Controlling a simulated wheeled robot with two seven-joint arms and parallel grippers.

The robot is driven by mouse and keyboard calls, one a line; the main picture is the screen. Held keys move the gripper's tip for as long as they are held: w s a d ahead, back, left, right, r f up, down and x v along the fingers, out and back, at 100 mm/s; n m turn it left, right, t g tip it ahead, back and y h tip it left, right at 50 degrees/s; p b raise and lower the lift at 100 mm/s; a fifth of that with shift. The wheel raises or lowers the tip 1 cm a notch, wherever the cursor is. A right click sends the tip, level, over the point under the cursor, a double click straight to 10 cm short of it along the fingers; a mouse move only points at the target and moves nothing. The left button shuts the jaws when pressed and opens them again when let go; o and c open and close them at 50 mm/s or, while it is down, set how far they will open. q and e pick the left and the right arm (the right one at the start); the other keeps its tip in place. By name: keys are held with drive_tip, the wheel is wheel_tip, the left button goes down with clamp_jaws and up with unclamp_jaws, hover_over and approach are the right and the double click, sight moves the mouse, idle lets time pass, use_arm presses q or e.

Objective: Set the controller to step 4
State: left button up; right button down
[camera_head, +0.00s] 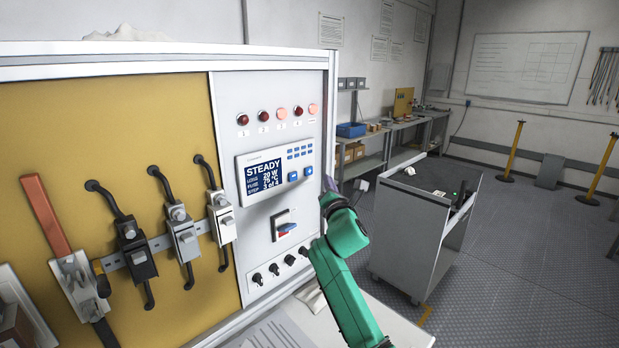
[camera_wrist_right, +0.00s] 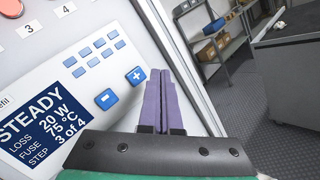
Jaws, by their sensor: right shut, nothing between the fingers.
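The controller (camera_head: 254,175) is a light box on the grey panel. Its blue screen (camera_head: 264,174) reads STEADY, loss 20 W, fuse 75 °C, step 3 of 4; the same screen shows in the right wrist view (camera_wrist_right: 42,128). Two blue buttons sit beside it: minus (camera_wrist_right: 106,99) and plus (camera_wrist_right: 135,76). My right gripper (camera_wrist_right: 160,75) has purple fingers, shut and empty, just right of the plus button in the wrist view; I cannot tell whether they touch the panel. In the head view the green right arm (camera_head: 346,235) reaches up at the panel's right edge. My left gripper is not in view.
Above the controller is a row of lamps (camera_head: 263,116), some lit pink. Below it are a red-blue switch (camera_head: 287,228) and several black knobs (camera_head: 274,269). Fuse holders (camera_head: 135,250) and a red-handled lever (camera_head: 45,213) are at left. A grey cart (camera_head: 405,235) stands right.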

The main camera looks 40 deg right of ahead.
sight(309, 171)
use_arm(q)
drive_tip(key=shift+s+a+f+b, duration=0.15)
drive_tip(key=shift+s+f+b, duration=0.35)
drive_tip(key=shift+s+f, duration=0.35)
use_arm(e)
drive_tip(key=w, duration=0.3)
drive_tip(key=shift+w+a+r, duration=0.15)
drive_tip(key=shift+w+a, duration=0.1)
drive_tip(key=shift+w, duration=0.05)
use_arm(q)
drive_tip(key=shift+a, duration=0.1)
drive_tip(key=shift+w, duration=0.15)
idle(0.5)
use_arm(e)
drive_tip(key=shift+w, duration=0.4)
